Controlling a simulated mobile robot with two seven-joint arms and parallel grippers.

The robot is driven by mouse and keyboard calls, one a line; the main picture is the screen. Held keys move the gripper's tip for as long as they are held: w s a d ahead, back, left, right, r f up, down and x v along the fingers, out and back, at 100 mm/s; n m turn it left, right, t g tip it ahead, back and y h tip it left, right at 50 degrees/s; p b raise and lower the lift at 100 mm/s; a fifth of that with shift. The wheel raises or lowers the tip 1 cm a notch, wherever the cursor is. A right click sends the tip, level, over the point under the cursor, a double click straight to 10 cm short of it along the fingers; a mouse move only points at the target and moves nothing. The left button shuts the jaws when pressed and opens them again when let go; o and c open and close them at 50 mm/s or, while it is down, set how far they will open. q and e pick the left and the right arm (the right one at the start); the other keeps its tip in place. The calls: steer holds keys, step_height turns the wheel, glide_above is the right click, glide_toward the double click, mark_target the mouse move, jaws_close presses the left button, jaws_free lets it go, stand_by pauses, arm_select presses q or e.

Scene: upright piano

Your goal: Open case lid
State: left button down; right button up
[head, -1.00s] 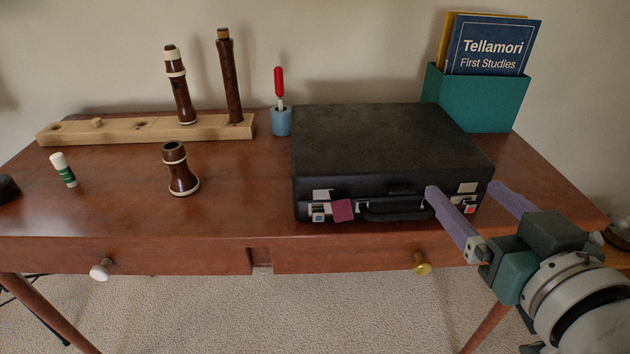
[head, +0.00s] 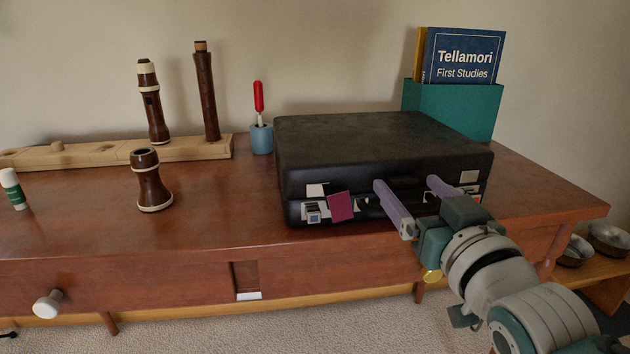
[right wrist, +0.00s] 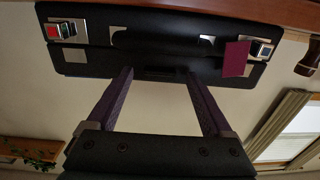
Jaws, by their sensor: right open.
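The black case (head: 385,135) lies flat on the desk with its lid down. Its left latch (head: 313,212) has a blue mark, and a purple tag (head: 341,206) hangs beside it. The right latch, with a red mark, is partly behind my gripper; it shows in the right wrist view (right wrist: 60,30). A small dark tab (head: 404,183) sits at the lid's front middle. My right gripper (head: 406,184) is open, its purple fingers to either side of this tab; the right wrist view shows the fingertips (right wrist: 155,72) at the lid front. I cannot tell whether they touch. My left gripper is out of view.
A teal book box (head: 455,108) stands behind the case at right. A blue holder (head: 261,138) with a red-handled tool is close to its left. Wooden instrument joints (head: 151,180) and a wooden stand (head: 100,154) are further left.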

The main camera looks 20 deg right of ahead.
steer(key=shift+w+d, duration=0.15)
steer(key=shift+w, duration=0.3)
steer(key=shift+c, duration=0.2)
jaws_close()
stand_by(0.5)
